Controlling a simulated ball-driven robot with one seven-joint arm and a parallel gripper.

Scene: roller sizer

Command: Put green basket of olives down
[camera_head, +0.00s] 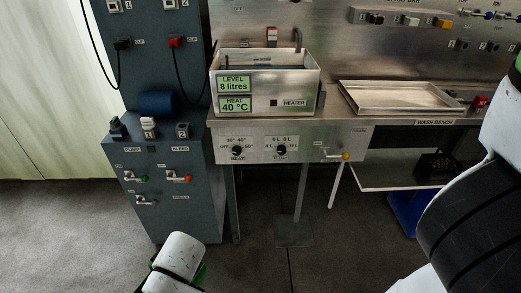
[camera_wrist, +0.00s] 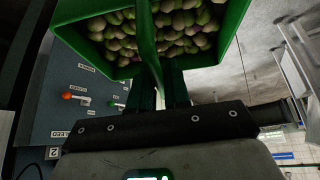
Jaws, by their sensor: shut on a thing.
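The green basket of olives (camera_wrist: 231,28) fills the top of the wrist view, with several green and brownish olives inside. A green strap-like handle runs down its middle to my gripper (camera_wrist: 160,86). The gripper's two dark fingers are shut on this handle, and the basket hangs tilted in the picture. In the head view only a sliver of green shows beside my white arm at the bottom edge; the rest of the basket is hidden or out of frame.
A wash bench holds a metal tank (camera_head: 264,84) marked 8 litres and 40 °C, and a shallow metal tray (camera_head: 398,97) to its right. A dark control cabinet (camera_head: 172,205) stands left. A lower shelf holds a black object (camera_head: 434,166). Grey floor is open in front.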

